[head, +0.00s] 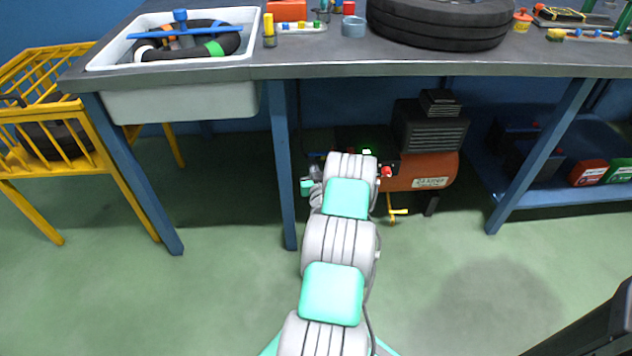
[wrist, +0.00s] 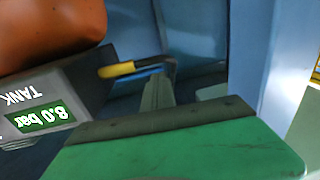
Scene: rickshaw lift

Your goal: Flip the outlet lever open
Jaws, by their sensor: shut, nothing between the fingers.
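A lever with a yellow grip (wrist: 117,69) shows in the wrist view, beside the orange tank (wrist: 45,30). A blue part lies just behind the grip. I take this as the outlet lever. My gripper (wrist: 160,88) is shut and empty; its grey fingers point toward the lever, with the tips close to its right end. I cannot tell whether they touch it. In the head view my arm reaches under the workbench to the left of the compressor (head: 422,172), and hides the gripper and most of the lever area.
A pressure display (wrist: 42,118) reads 8.0 bar, upside down, close on the left in the wrist view. The workbench (head: 330,62) is overhead, with a blue leg (head: 283,170) just left of my arm. A yellow valve handle (head: 398,211) sits low under the tank.

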